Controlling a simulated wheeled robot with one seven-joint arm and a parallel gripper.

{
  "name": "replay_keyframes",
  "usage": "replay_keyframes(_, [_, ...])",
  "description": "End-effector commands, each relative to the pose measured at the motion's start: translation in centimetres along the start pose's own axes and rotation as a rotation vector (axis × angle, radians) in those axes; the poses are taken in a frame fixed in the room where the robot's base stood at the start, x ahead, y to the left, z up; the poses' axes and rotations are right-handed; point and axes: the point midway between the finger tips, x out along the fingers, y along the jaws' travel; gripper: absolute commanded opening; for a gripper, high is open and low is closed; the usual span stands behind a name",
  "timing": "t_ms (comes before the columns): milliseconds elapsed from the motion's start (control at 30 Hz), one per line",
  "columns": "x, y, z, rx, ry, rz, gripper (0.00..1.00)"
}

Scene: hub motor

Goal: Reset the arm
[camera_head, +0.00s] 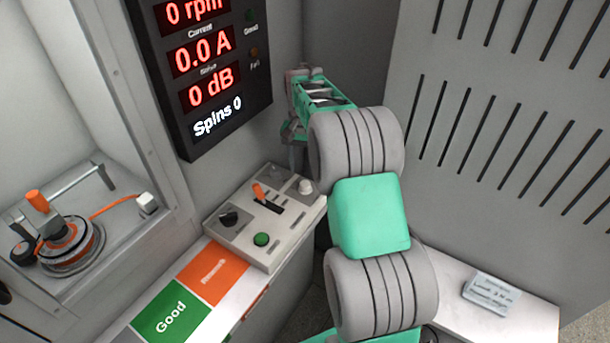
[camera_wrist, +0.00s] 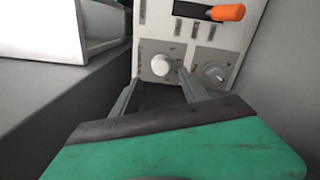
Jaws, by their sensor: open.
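My arm reaches up and away in the head view. My gripper (camera_wrist: 158,80) shows in the wrist view with its two grey fingers apart and nothing between them. The fingers point at the end of the grey control box (camera_head: 240,250), close to a white knob (camera_wrist: 160,65). Whether they touch the box I cannot tell. A grey knob (camera_wrist: 214,72) sits right of the white one, and an orange lever (camera_wrist: 226,12) is farther up. In the head view the gripper's fingers are small and partly hidden behind my arm.
The display (camera_head: 205,75) on the wall reads 0 rpm, 0.0 A, 0 dB, Spins 0. A hub motor (camera_head: 70,240) sits in the bay at left. Green Good (camera_head: 170,312) and orange (camera_head: 213,272) zones lie before the box. A slotted grey panel (camera_head: 500,110) stands at right.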

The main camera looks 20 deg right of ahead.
Motion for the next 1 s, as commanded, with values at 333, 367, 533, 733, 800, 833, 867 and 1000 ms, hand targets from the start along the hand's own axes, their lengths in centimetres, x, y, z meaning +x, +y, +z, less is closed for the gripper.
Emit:
replay_keyframes(333, [-0.5,0.1,0.0,0.002,0.0,0.0,0.52])
replay_keyframes(367, [-0.5,0.1,0.0,0.002,0.0,0.0,0.52])
replay_keyframes(533, [-2.4,-0.1,1.7,-0.044,0.023,-0.01,0.52])
replay_keyframes(733, [-7.8,0.2,11.4,-0.269,0.125,-0.053,0.52])
replay_keyframes(800, [-8.6,0.9,15.6,-0.36,0.166,-0.07,0.52])
replay_keyframes(833, [-8.7,1.2,17.3,-0.4,0.183,-0.077,0.52])
replay_keyframes(867, [-8.6,1.6,19.0,-0.435,0.199,-0.083,0.52])
replay_keyframes(1000, [-7.3,3.2,24.9,-0.571,0.262,-0.106,0.52])
